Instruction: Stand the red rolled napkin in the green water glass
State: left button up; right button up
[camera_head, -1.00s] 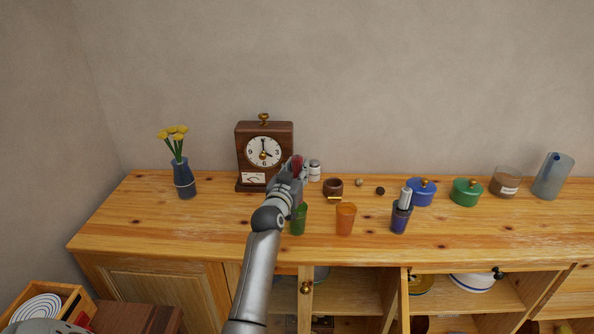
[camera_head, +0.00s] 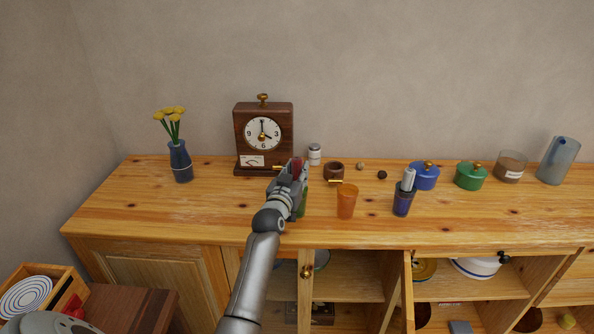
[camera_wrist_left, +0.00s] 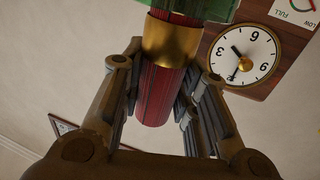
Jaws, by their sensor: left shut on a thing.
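My left gripper (camera_head: 296,170) is shut on the red rolled napkin (camera_head: 297,165). In the left wrist view the napkin (camera_wrist_left: 158,92) lies between the fingers (camera_wrist_left: 160,95), with a gold ring (camera_wrist_left: 172,38) around it. The green water glass (camera_head: 303,203) stands on the sideboard, partly hidden behind my left gripper and arm. It also shows at the top of the left wrist view (camera_wrist_left: 95,10), where the napkin's far end overlaps it. I cannot tell how deep the napkin reaches into the glass. My right gripper is not in view.
An orange glass (camera_head: 347,202) stands just right of the green one, and a dark blue glass (camera_head: 402,203) holds a pale roll. A wooden clock (camera_head: 263,148) stands behind my gripper. The sideboard top (camera_head: 130,213) is clear at the front left.

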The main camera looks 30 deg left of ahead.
pick_arm(q)
jog(key=o, duration=1.1)
jog(key=shift+c, duration=0.2)
jog(key=v, duration=1.2)
